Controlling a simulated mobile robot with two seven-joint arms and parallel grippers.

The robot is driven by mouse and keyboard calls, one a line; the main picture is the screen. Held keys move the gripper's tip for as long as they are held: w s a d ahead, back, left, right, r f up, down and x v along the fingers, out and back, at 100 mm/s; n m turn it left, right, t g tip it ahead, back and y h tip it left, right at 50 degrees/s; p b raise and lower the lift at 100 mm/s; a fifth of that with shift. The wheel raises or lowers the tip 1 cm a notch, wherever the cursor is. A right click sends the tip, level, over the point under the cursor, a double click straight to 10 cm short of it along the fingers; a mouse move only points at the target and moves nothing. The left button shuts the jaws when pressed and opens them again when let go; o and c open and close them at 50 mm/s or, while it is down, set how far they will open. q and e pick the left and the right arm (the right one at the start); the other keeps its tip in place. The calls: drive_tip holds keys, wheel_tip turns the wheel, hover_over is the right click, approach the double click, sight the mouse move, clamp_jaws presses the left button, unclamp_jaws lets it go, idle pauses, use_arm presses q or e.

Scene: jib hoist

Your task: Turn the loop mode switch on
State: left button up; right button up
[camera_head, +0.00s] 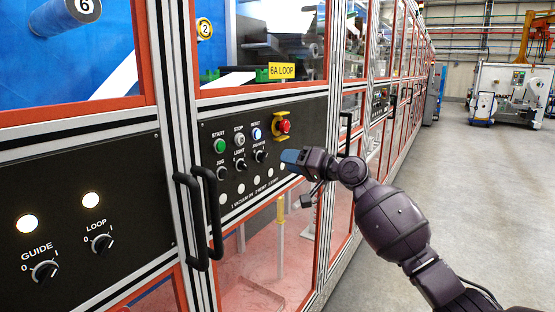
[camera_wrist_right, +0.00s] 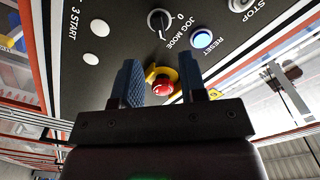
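On the dark panel at the left of the head view is a black rotary knob labelled LOOP (camera_head: 102,243), with a 0 mark at its left; its exact setting is too small to tell. A lit round lamp (camera_head: 91,200) sits above it. My right gripper (camera_head: 292,157) is in front of another panel, right of the LOOP knob and well apart from it. In the right wrist view its two blue fingers (camera_wrist_right: 158,78) are apart with nothing held. A knob that reads JOG MODE (camera_wrist_right: 159,23) shows beyond them. My left gripper is not in view.
A GUIDE knob (camera_head: 45,271) is left of the LOOP knob. Black door handles (camera_head: 212,210) stick out between the two panels. A red emergency button (camera_head: 284,126) is close to my right gripper. Open grey floor (camera_head: 450,180) lies to the right.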

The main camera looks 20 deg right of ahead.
drive_tip(key=shift+v, duration=2.05)
drive_tip(key=s+a+f+n+t+h, duration=0.1)
drive_tip(key=s+f+n+h, duration=0.15)
drive_tip(key=s+f, duration=0.45)
drive_tip(key=s+f+n+h, duration=0.1)
drive_tip(key=s+f+h, duration=0.15)
drive_tip(key=f, duration=0.85)
drive_tip(key=s+a+f+n+t+h, duration=0.1)
drive_tip(key=s+f+n+h, duration=0.2)
drive_tip(key=f, duration=0.6)
drive_tip(key=s+f+m+g+h, duration=0.1)
drive_tip(key=s+f, duration=0.5)
drive_tip(key=s, duration=0.3)
drive_tip(key=s+f+m+g+h, duration=0.1)
drive_tip(key=s+f+g, duration=0.1)
drive_tip(key=s+f, duration=0.4)
drive_tip(key=s+f+m+g+h, duration=0.1)
drive_tip(key=s+f+m+g, duration=0.1)
drive_tip(key=s+f, duration=0.5)
drive_tip(key=s+a, duration=0.1)
drive_tip(key=s, duration=0.5)
